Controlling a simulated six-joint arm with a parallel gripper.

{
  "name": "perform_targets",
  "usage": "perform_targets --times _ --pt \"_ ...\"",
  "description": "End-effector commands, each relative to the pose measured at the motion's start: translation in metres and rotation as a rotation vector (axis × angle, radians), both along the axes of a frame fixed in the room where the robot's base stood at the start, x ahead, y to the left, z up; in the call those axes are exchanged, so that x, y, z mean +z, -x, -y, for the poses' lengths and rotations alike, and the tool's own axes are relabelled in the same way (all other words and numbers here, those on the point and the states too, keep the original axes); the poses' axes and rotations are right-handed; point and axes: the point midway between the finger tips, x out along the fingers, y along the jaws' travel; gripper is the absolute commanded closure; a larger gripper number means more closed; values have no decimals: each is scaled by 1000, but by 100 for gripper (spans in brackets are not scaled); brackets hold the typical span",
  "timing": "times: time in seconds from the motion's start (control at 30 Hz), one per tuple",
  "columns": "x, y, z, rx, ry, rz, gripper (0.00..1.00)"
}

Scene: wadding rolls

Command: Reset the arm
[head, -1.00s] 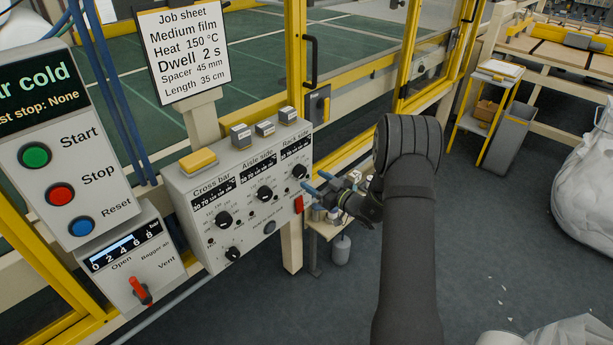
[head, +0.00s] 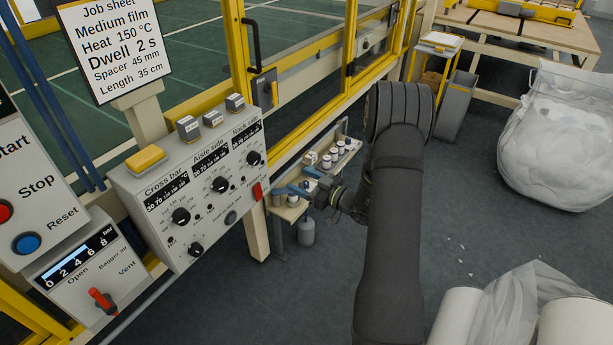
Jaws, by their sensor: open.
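My gripper (head: 291,181) has blue fingers and is open, with nothing seen between them. It points left, at the end of my dark arm, which rises from the bottom of the head view. It is right of the grey control box (head: 190,190) and its red switch (head: 257,191), apart from them in the picture. Behind the fingers is a small shelf (head: 291,213) with several small white pots (head: 338,150). My arm hides part of the floor and the space behind it.
A panel with a blue Reset button (head: 26,243) and a red vent lever (head: 102,300) stand at left. White rolls (head: 455,318) lie at bottom right. A wrapped white bundle (head: 556,150) stands at right. The dark floor between is mostly clear.

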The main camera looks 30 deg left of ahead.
Motion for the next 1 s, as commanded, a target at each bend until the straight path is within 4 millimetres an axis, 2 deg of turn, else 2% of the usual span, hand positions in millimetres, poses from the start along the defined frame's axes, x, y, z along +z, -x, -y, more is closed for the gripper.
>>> perform_targets --times 0.13,0.27,0.8,1.0 --pt "0 0 -7 2 1 0 36" --pt "0 1 -24 3 -1 0 36" --pt "0 1 -132 3 -2 1 36" --pt "0 0 -161 1 -2 1 36"
